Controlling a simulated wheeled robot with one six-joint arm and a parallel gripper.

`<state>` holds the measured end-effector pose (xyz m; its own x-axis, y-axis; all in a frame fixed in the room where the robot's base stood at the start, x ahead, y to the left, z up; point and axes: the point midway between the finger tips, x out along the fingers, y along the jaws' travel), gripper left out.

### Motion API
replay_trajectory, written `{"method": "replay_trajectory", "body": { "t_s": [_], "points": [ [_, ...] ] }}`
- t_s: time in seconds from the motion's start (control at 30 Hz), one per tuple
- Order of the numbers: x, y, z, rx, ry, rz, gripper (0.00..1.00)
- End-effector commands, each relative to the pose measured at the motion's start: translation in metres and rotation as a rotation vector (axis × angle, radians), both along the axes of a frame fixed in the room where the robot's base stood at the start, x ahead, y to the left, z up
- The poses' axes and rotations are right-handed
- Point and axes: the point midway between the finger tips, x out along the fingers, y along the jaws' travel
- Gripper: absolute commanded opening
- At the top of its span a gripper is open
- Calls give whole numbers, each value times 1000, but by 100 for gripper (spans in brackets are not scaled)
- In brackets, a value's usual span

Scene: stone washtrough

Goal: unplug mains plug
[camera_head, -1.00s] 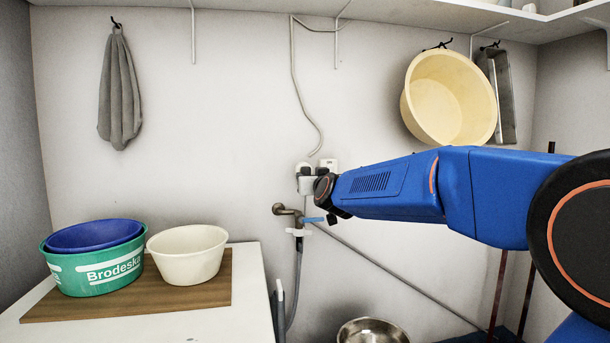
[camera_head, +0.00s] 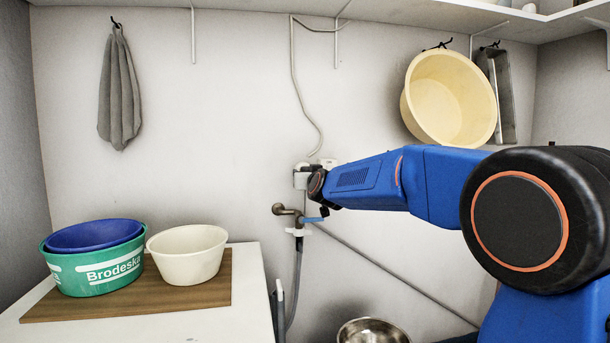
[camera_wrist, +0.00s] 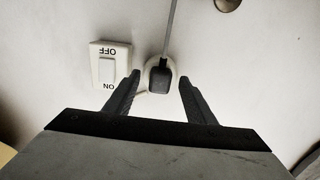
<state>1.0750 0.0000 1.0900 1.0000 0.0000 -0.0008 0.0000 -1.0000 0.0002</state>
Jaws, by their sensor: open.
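The dark mains plug (camera_wrist: 159,77) sits in a round white socket (camera_wrist: 171,70) on the wall in the wrist view, with a grey cord (camera_wrist: 170,28) running from it to the top of that picture. My gripper (camera_wrist: 160,80) is open, with one finger to each side of the plug and a visible gap on both sides. In the head view my gripper end is at the wall near the white socket box (camera_head: 300,180); the plug and fingertips are hard to make out there.
A white rocker switch (camera_wrist: 109,64) marked ON and OFF is close beside the left finger. A brass tap (camera_head: 284,210) with a blue lever is just below the socket. A cream basin (camera_head: 450,98) hangs at right. Tubs stand on a board at left.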

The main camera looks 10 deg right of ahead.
Motion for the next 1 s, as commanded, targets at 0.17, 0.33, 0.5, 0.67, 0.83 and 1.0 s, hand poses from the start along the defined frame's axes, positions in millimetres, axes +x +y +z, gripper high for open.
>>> {"method": "replay_trajectory", "body": {
  "t_s": [0.17,0.33,0.5,0.67,0.83,1.0],
  "points": [
    [0,0,0,0,0,0,50],
    [0,0,0,0,0,0,50],
    [0,0,0,0,0,0,50],
    [0,0,0,0,0,0,50],
    [0,0,0,0,0,0,43],
    [0,0,0,0,0,0,2]
  ]
}}
